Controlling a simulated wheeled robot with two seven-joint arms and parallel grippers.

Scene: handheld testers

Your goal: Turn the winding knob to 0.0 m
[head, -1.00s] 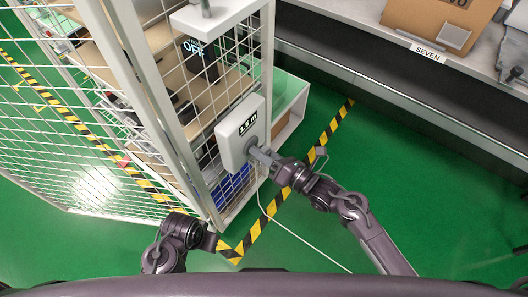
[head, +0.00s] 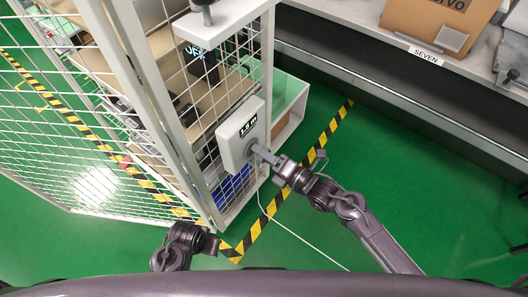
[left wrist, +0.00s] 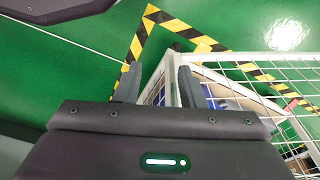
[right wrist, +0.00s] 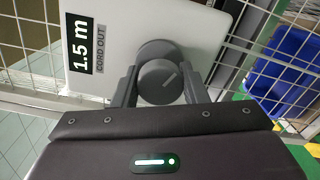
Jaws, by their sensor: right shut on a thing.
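My right gripper (head: 267,156) is shut on the knob, one finger on each side. My left gripper (left wrist: 158,82) is open and empty, low at the cage's front corner; it shows only partly in the head view (head: 208,243).
A white mesh cage (head: 124,101) with shelves stands at left. A pale cord (head: 291,232) runs along the green floor, crossing yellow-black tape (head: 250,238). A grey counter (head: 360,30) stands at the back right.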

